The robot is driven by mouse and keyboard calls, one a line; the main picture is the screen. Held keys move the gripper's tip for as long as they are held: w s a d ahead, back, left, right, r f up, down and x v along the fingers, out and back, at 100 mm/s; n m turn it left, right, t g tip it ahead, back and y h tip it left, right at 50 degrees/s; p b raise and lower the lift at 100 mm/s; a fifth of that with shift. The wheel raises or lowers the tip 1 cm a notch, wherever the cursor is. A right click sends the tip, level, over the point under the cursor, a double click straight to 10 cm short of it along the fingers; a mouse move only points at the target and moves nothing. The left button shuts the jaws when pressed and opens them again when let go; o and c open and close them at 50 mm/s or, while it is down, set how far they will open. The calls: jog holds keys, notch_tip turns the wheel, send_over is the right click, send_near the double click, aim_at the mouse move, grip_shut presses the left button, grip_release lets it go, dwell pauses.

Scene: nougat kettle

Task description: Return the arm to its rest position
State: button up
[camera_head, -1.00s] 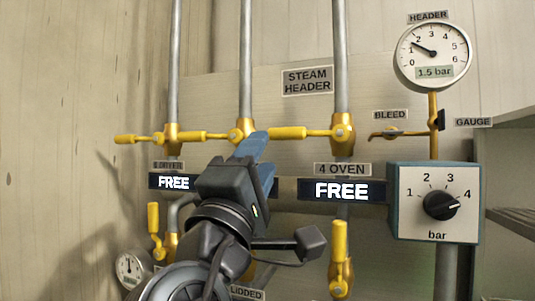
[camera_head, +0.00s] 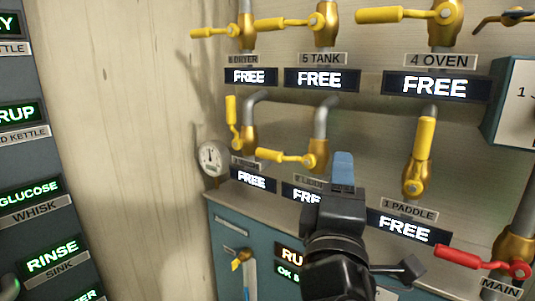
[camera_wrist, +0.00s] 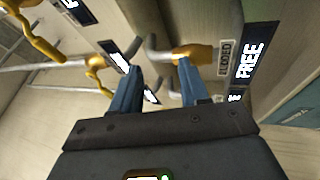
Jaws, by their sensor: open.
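My gripper (camera_head: 343,168) shows in the head view at the lower middle, its blue fingers pointing up and away toward the valve wall. In the wrist view my gripper (camera_wrist: 157,85) shows two blue fingers apart with nothing held between them. A yellow-handled valve (camera_head: 297,157) is just left of the fingers in the head view. Another yellow-handled valve (camera_head: 421,158) stands to their right with its handle upright. I cannot tell how far the fingertips are from the pipes behind them.
Yellow-handled valves line the top, including the oven valve (camera_head: 410,14). A red main valve handle (camera_head: 480,261) is at lower right. A gauge (camera_head: 212,160) sits by the corner above a teal cabinet (camera_head: 233,258). A label panel (camera_head: 40,170) stands at left. Bare wall (camera_head: 130,150) lies between.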

jog(key=s+d+f+m+g+y, duration=0.2)
jog(key=s+f+y, duration=0.1)
jog(key=s+f, duration=0.65)
jog(key=s+d+f+m+g+y, duration=0.1)
jog(key=s+d+f+g+y, duration=0.15)
jog(key=s+f, duration=0.65)
jog(key=s+d+f+m, duration=0.2)
jog(key=s+m, duration=0.3)
jog(key=s, duration=0.6)
jog(key=s+d+f+m+g, duration=0.1)
jog(key=s+d+m, duration=0.3)
jog(key=s, duration=0.7)
jog(key=shift+s+f+m, duration=0.35)
jog(key=shift+f+m, duration=0.2)
jog(key=shift+m, duration=0.65)
